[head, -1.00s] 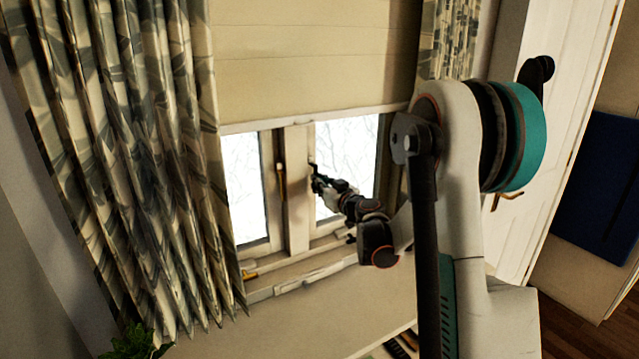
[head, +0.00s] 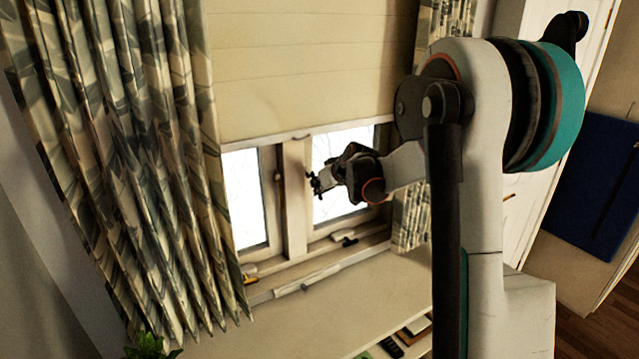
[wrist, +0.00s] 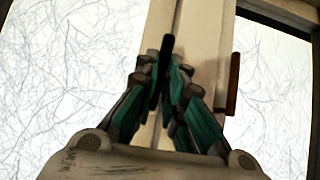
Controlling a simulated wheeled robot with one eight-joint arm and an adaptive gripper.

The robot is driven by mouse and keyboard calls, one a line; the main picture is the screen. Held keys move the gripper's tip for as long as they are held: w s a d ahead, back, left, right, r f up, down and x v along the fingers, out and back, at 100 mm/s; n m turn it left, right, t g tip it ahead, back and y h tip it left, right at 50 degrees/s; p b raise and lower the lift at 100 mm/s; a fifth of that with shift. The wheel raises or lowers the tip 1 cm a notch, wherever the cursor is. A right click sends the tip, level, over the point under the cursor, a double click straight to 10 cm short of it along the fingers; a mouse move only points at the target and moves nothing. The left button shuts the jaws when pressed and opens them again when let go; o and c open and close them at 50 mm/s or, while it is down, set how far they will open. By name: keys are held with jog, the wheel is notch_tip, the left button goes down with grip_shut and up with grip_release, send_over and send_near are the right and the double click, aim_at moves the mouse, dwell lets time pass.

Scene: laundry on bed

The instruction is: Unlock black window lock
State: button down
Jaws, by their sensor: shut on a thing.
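The black window lock (wrist: 166,52) is a narrow dark bar in front of the cream window post in the wrist view. My gripper (wrist: 167,75) has its teal-and-grey fingers closed around its lower part, and the lock's top sticks up between the fingertips. In the head view my gripper (head: 318,184) is at the left edge of the right pane, beside the centre post (head: 295,205). The lock is too small there to tell from the fingertips. Both window sashes look closed.
A brown handle (wrist: 233,84) is on the other sash, right of my gripper in the wrist view. Patterned curtains (head: 120,150) hang at left, and a blind (head: 310,70) covers the upper window. Small items (head: 344,238) lie on the sill. The surface below (head: 330,305) is mostly clear.

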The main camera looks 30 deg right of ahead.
jog(key=shift+r+g+p, duration=0.3)
jog(key=shift+g+p, duration=0.05)
jog(key=shift+g, duration=0.15)
jog(key=c, duration=1.7)
grip_release()
jog(key=shift+s, duration=0.1)
jog(key=v, duration=1.2)
